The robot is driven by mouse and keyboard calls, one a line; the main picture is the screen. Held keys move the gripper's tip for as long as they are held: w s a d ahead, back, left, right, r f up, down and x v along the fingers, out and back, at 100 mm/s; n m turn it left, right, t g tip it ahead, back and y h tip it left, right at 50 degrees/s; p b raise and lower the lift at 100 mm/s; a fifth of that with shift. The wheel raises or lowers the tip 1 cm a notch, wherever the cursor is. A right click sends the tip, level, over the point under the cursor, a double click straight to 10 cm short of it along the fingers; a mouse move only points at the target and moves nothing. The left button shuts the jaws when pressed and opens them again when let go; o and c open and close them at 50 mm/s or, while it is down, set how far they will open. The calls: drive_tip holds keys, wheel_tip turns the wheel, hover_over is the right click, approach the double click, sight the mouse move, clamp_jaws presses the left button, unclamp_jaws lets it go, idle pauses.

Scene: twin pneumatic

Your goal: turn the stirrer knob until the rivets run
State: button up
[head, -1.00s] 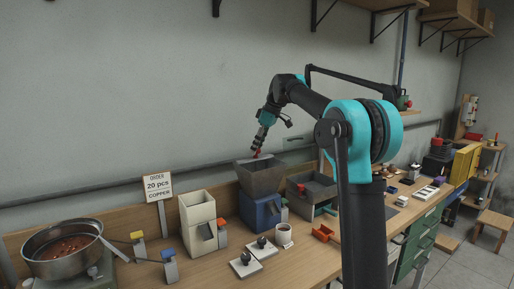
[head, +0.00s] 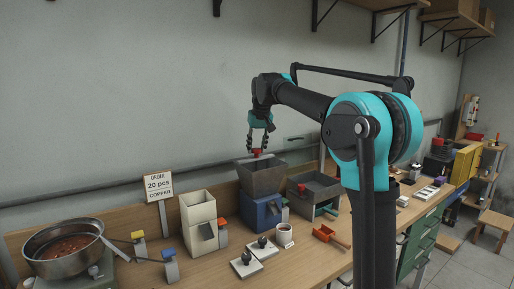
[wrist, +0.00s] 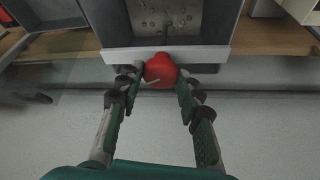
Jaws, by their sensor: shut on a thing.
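The red stirrer knob (head: 257,152) stands at the rim of the dark grey hopper (head: 262,180) on the blue unit (head: 260,212). Several small rivets (wrist: 168,23) lie in the hopper beyond the knob. The outlet of the blue unit is too small to read.
A cream hopper unit (head: 198,216) stands left of the blue one, and a grey tray (head: 315,187) stands right. A steel bowl (head: 62,252) with copper-coloured pieces is at the far left.

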drive_tip(key=m+h, duration=0.1)
drive_tip(key=m, duration=0.2)
drive_tip(key=m+h, duration=0.1)
drive_tip(key=m, duration=0.2)
drive_tip(key=shift+a+h, duration=0.2)
drive_tip(key=shift+h, duration=0.1)
drive_tip(key=m+h, duration=0.1)
drive_tip(key=m, duration=0.2)
drive_tip(key=m+g+h, duration=0.1)
drive_tip(key=m, duration=0.2)
drive_tip(key=shift+a, duration=0.1)
drive_tip(key=shift+m, duration=0.3)
drive_tip(key=o, duration=1.1)
drive_tip(key=shift+o, duration=0.2)
drive_tip(key=v, duration=1.2)
drive_tip(key=shift+w, duration=0.2)
drive_tip(key=shift+s, duration=0.1)
